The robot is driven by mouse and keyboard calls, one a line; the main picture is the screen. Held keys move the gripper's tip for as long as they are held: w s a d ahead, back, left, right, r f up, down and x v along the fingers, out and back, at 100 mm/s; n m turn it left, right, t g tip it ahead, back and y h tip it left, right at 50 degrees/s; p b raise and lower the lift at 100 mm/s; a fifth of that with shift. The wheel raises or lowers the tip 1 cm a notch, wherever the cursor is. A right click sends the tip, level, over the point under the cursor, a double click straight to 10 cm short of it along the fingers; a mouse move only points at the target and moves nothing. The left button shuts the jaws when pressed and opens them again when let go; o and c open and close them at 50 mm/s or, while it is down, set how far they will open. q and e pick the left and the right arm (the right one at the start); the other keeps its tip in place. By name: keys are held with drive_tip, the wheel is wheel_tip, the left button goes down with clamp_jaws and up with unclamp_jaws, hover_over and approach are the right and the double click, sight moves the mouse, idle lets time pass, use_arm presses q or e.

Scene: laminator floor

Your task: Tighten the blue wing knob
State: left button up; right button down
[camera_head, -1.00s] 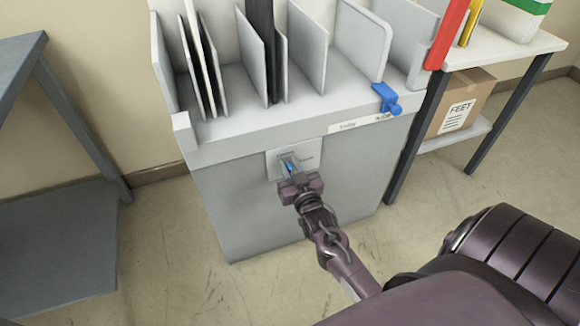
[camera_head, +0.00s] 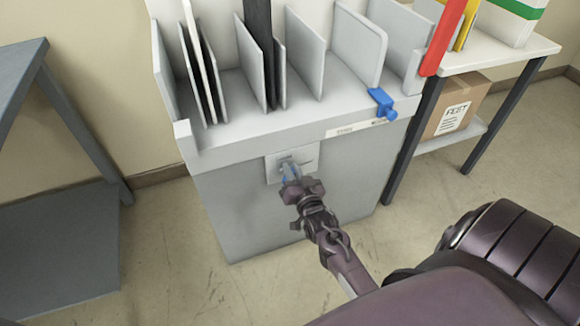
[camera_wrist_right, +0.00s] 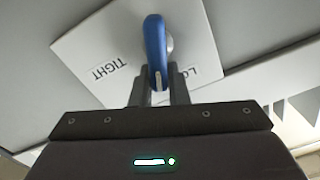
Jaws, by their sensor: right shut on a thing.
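The blue wing knob (camera_wrist_right: 155,45) sits on a pale square plate (camera_wrist_right: 105,50) on the front of the grey cabinet. The plate carries the word "TIGHT" and a second, partly hidden label beginning "LO". My left gripper is not in view.
The grey cabinet (camera_head: 240,215) has upright dividers and panels on top. A blue clamp (camera_head: 382,103) sits on its front right edge. A shelf with a cardboard box (camera_head: 455,105) stands at right, a grey table (camera_head: 60,235) at left.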

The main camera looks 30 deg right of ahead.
drive_tip(key=shift+d+m+p, duration=0.2)
drive_tip(key=shift+m+p, duration=0.2)
drive_tip(key=shift+m, duration=0.6)
use_arm(q)
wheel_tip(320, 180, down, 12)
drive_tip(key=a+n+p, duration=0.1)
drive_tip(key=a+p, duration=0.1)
drive_tip(key=p, duration=0.1)
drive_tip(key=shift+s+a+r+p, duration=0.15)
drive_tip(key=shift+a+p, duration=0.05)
drive_tip(key=shift+p, duration=0.1)
use_arm(e)
drive_tip(key=shift+s+d+f+m, duration=0.15)
drive_tip(key=shift+f+m, duration=0.3)
drive_tip(key=shift+m, duration=1.5)
drive_tip(key=shift+d+f+m, duration=0.3)
drive_tip(key=shift+f+m, duration=0.1)
drive_tip(key=shift+m, duration=1.5)
drive_tip(key=shift+s+d+f+m, duration=0.15)
drive_tip(key=shift+f+m, duration=0.3)
drive_tip(key=shift+m, duration=1.5)
drive_tip(key=shift+w, duration=0.1)
drive_tip(key=c, duration=1.4)
unclamp_jaws()
